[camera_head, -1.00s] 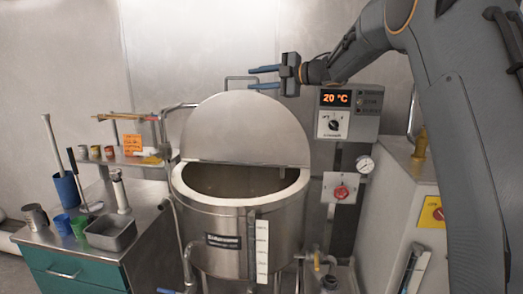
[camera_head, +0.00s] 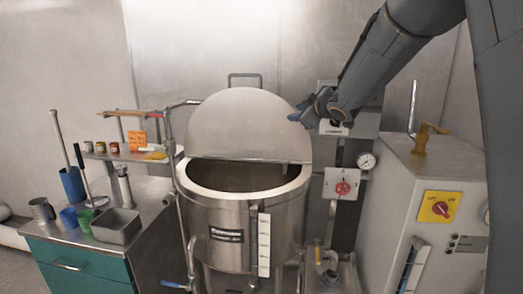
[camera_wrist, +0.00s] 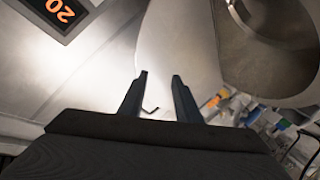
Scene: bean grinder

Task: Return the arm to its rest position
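My gripper (camera_head: 304,112) is in the air at the right edge of the raised round lid of the steel kettle, in front of the control panel (camera_head: 368,126). In the wrist view its two dark fingers (camera_wrist: 159,76) are apart with nothing between them. My arm comes in from the upper right and hides most of the panel, including its display, in the head view. The orange display (camera_wrist: 60,10) shows at the top left of the wrist view.
The steel kettle (camera_head: 215,217) stands in the middle with its lid (camera_head: 245,120) up. A steel cabinet (camera_head: 405,190) with a yellow tap (camera_head: 425,135) is on the right. A bench (camera_head: 70,243) with cups and a shelf (camera_head: 110,152) is on the left.

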